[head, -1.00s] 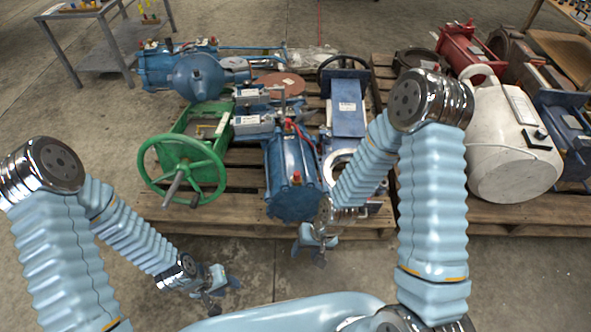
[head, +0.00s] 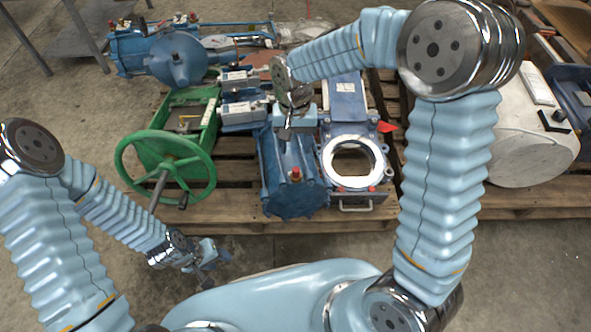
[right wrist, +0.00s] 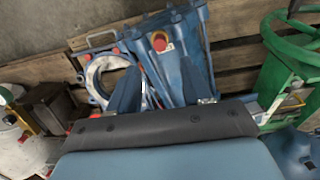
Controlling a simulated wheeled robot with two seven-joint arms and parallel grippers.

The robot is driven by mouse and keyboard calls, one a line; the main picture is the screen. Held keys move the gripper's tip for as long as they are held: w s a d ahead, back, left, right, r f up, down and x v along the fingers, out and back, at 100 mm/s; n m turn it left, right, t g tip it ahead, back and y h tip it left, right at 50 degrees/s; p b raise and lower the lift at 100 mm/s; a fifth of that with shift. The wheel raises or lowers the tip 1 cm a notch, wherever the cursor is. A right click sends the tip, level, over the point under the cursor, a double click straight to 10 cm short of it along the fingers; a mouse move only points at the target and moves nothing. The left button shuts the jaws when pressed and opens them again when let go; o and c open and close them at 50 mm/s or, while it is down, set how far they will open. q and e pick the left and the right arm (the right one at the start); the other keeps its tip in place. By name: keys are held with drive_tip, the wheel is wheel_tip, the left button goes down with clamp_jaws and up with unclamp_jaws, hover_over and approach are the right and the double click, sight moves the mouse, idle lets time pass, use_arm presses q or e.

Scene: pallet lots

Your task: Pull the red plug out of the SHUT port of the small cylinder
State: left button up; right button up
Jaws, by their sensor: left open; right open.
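The small blue cylinder (head: 289,178) lies on the pallet, near end towards me. A red plug (head: 295,172) stands on its near end. In the right wrist view this red plug (right wrist: 160,43) sits in a yellowish fitting beside a small label, too small to read. My right gripper (head: 297,125) is open above the far part of the cylinder and hides it there. In the right wrist view its two fingers (right wrist: 158,75) are apart, with the cylinder (right wrist: 178,75) beyond them. My left gripper (head: 207,262) is open and empty at the lower left, away from the cylinder.
A green handwheel (head: 165,172) on a green frame stands left of the cylinder. A blue gate valve with a bright ring (head: 352,180) lies close on its right. A larger blue actuator (head: 177,58) is behind left. A white vessel (head: 530,135) stands at the right.

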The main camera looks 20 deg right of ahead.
sight(296, 169)
drive_tip(key=f+b, duration=0.2)
drive_tip(key=f, duration=0.1)
drive_tip(key=f+b, duration=0.2)
drive_tip(key=f, duration=0.1)
drive_tip(key=f+b, duration=0.3)
drive_tip(key=shift+s, duration=0.4)
idle(0.9)
drive_tip(key=shift+c, duration=0.3)
clamp_jaws()
drive_tip(key=shift+r+p, duration=0.15)
drive_tip(key=shift+p, duration=0.25)
drive_tip(key=shift+w+r+p, duration=0.15)
drive_tip(key=shift+r+p, duration=1)
drive_tip(key=shift+r, duration=0.3)
drive_tip(key=shift+w+r+p, duration=0.1)
drive_tip(key=shift+r+p, duration=1.05)
drive_tip(key=shift+r, duration=0.25)
